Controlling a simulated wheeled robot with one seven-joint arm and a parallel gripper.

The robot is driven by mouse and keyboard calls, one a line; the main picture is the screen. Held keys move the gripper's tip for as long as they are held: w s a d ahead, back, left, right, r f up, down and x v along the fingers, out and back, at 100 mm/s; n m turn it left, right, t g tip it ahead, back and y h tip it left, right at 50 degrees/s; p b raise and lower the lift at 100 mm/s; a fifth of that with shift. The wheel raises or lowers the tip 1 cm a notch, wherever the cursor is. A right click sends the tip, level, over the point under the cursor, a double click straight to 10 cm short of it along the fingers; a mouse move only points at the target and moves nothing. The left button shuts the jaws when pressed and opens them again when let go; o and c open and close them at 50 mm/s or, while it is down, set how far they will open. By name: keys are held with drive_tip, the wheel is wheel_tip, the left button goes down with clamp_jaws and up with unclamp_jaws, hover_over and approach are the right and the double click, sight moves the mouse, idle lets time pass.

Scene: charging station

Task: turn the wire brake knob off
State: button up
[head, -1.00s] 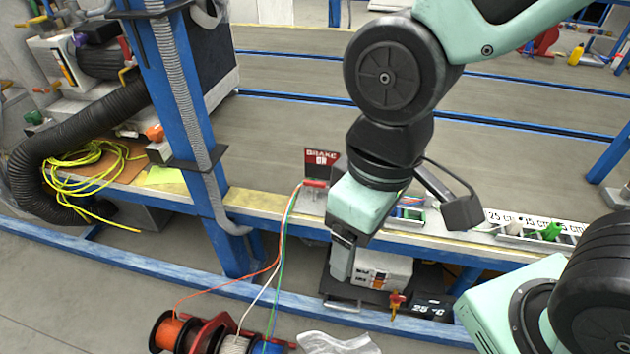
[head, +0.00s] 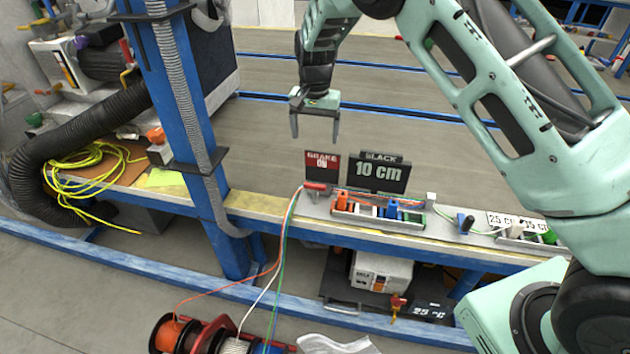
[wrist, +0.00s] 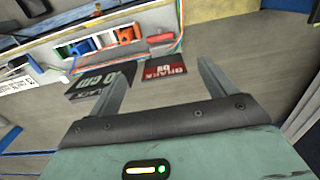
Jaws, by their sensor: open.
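The wire brake knob (head: 316,186) is a small red handle at the left end of the grey wire fixture on the bench. Colored wires run beside it. A dark red sign (head: 322,160) reading "BRAKE ON" stands just behind it. In the wrist view the red knob (wrist: 161,38) shows beyond the sign (wrist: 163,69), between my finger directions. My gripper (head: 315,136) is open and empty, fingers pointing down, above and apart from the sign and knob. The open fingers also show in the wrist view (wrist: 162,72).
Orange, white and blue clamps (head: 368,208) sit in the fixture. A blue post (head: 180,120) rises at the left. A blue-handled lever (head: 466,223) is further right. Wire spools (head: 215,337) stand below.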

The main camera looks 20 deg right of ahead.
sight(315, 185)
wheel_tip(315, 185, down, 17)
drive_tip(key=shift+f+b, duration=0.2)
drive_tip(key=shift+b, duration=0.15)
idle(0.3)
drive_tip(key=c, duration=1)
